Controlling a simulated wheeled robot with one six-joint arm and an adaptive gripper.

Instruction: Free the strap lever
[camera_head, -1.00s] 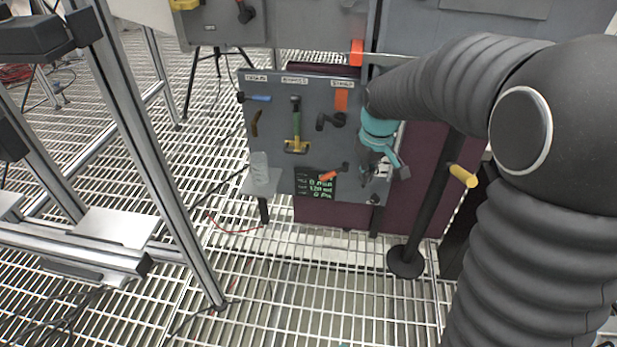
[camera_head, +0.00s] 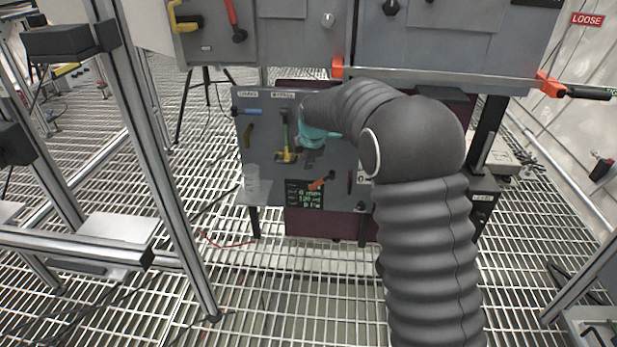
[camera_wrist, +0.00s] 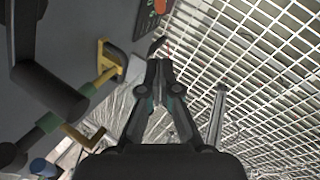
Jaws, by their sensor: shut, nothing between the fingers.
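A strap with orange fittings runs along the grey cabinet's lower edge. Its right orange fitting (camera_head: 548,85) carries a black lever (camera_head: 587,93), which points right; a red LOOSE sign (camera_head: 587,19) is on the wall above it. The left orange fitting (camera_head: 337,68) is at the strap's other end. My gripper (camera_head: 312,160) is in front of the tool board, far left of the lever. In the wrist view my gripper (camera_wrist: 159,66) is shut and empty, near a yellow-and-green handle (camera_wrist: 110,62). The lever is not in the wrist view.
The tool board (camera_head: 262,165) has hanging tools, a small orange handle (camera_head: 321,183) and a display (camera_head: 304,196). A metal frame (camera_head: 150,150) stands at left. Open grating (camera_head: 300,300) lies in front.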

